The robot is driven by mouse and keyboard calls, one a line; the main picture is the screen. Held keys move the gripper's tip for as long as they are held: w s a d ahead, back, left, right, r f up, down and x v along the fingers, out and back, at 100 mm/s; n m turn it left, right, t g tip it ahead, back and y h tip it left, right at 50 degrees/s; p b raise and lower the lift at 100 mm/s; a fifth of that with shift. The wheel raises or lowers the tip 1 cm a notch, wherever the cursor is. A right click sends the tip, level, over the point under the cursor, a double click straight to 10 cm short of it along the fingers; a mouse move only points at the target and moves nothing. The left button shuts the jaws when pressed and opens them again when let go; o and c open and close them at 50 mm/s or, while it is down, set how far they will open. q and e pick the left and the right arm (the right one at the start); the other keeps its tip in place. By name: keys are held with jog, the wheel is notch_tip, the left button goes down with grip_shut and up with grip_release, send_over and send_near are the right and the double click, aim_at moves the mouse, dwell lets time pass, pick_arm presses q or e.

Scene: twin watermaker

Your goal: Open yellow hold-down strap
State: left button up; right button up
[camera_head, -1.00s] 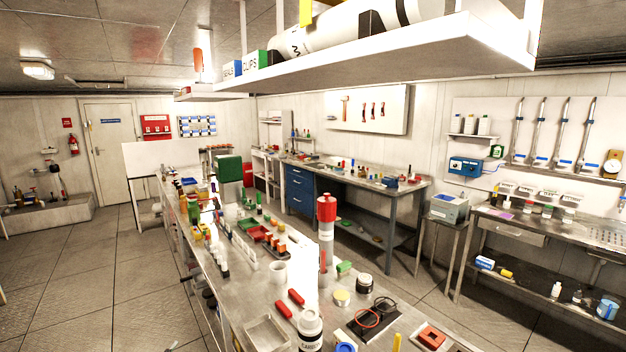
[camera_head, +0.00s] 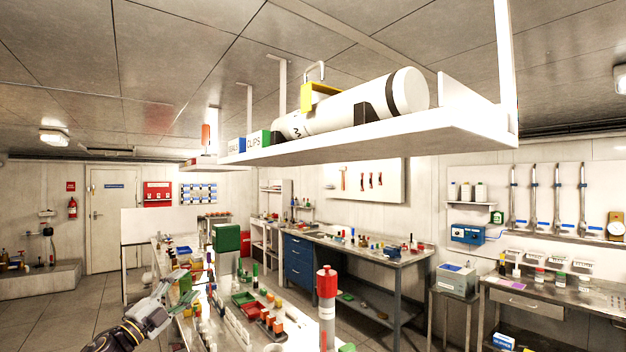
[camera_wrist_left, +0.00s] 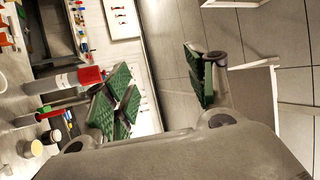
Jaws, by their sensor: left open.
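The yellow hold-down strap (camera_head: 318,97) sits over the left part of a white cylinder (camera_head: 350,106) on the overhead shelf. A bent metal handle (camera_head: 316,70) shows just above the strap. The strap's lower part is hidden behind the cylinder and shelf. My left gripper (camera_head: 184,284) is low at the left in the head view, above the long bench, far below and left of the strap. In the left wrist view its green-padded fingers (camera_wrist_left: 160,88) are apart with nothing between them. The strap does not show there. My right gripper is not in view.
The white overhead shelf (camera_head: 380,140) hangs from posts and holds blue and green boxes (camera_head: 258,139) left of the cylinder. Below, the long bench carries a green box (camera_head: 226,238), a red-capped cylinder (camera_head: 326,290) and several small items. Open air lies between gripper and shelf.

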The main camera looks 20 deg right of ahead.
pick_arm(q)
jog(key=s+d+r+m+g+h, duration=0.25)
jog(key=s+r+m, duration=0.25)
jog(key=r, duration=0.5)
jog(key=s+d+r+m+g+h+b, duration=0.15)
jog(key=s+d+r+m+g, duration=0.3)
jog(key=r, duration=0.55)
jog(key=s+d+r+m+g+h, duration=0.1)
jog(key=s+r+m+g+h, duration=0.15)
jog(key=s+r+m, duration=0.6)
jog(key=m+g+y+b, duration=0.1)
jog(key=m+y, duration=0.4)
jog(key=m, duration=0.3)
send_near(311, 67)
jog(key=v, duration=0.3)
jog(key=shift+a+f, duration=0.1)
jog(key=shift+a, duration=0.1)
jog(key=shift+d, duration=0.15)
jog(key=shift+p+x, duration=1.85)
jog(key=shift+x, duration=4.95)
